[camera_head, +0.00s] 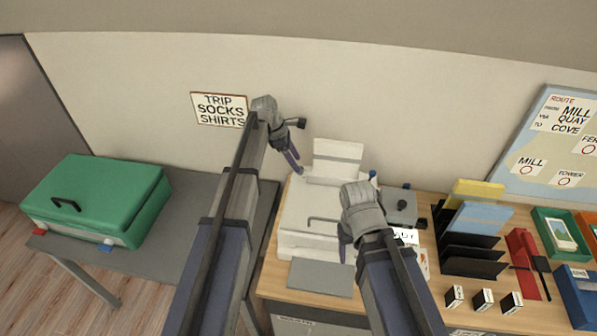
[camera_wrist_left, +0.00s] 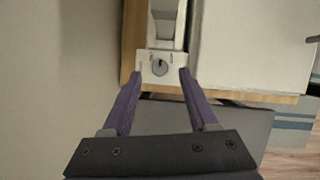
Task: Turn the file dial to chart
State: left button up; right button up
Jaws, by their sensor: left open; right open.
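A small round grey dial (camera_wrist_left: 160,67) with a dark pointer mark sits on a white panel (camera_wrist_left: 149,78) in the left wrist view. Tiny marks ring it, too small to read, so I cannot tell its setting. My left gripper (camera_wrist_left: 161,74) is open, with one purple finger on each side of the dial; whether they touch it I cannot tell. In the head view my left gripper (camera_head: 296,164) is at the back left of the white machine (camera_head: 306,203). The dial is not clear there. My right gripper (camera_head: 345,246) is open and empty-looking over the machine's front right.
A grey box with a black knob (camera_head: 403,211) stands right of the machine. Black file slots (camera_head: 470,255), red and green trays and small cards fill the desk's right. A green suitcase (camera_head: 97,197) lies on the grey table (camera_head: 190,205) at left.

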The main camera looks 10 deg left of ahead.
pick_arm(q)
jog(key=b+x, duration=0.2)
jog(key=x, duration=0.1)
jog(key=shift+f, duration=0.1)
pick_arm(e)
notch_tip(320, 180, down, 3)
jog(key=shift+r, duration=0.1)
pick_arm(q)
jog(key=shift+c, duration=0.2)
grip_shut()
